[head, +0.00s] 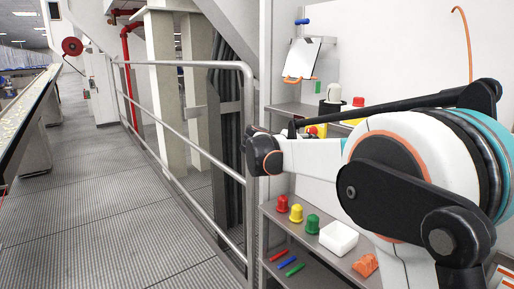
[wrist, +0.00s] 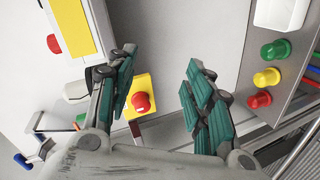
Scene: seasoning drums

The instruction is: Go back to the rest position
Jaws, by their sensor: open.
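My gripper (wrist: 162,75) is open in the wrist view, its two green-padded fingers spread wide with nothing between the tips. A yellow box with a red button (wrist: 140,103) shows behind the gap, close to the left finger. In the head view my white and black arm fills the right side; the gripper's fingers cannot be made out there. Red (head: 282,204), yellow (head: 296,213) and green (head: 312,224) drums stand in a row on the shelf. In the wrist view the green (wrist: 275,49), yellow (wrist: 267,77) and red (wrist: 260,100) drums are right of the fingers.
Red, blue and green sticks (head: 287,263) lie on a lower level. A clipboard (head: 303,59) hangs above. A metal railing (head: 248,150) stands close left of the shelf; the walkway (head: 90,200) beyond is clear.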

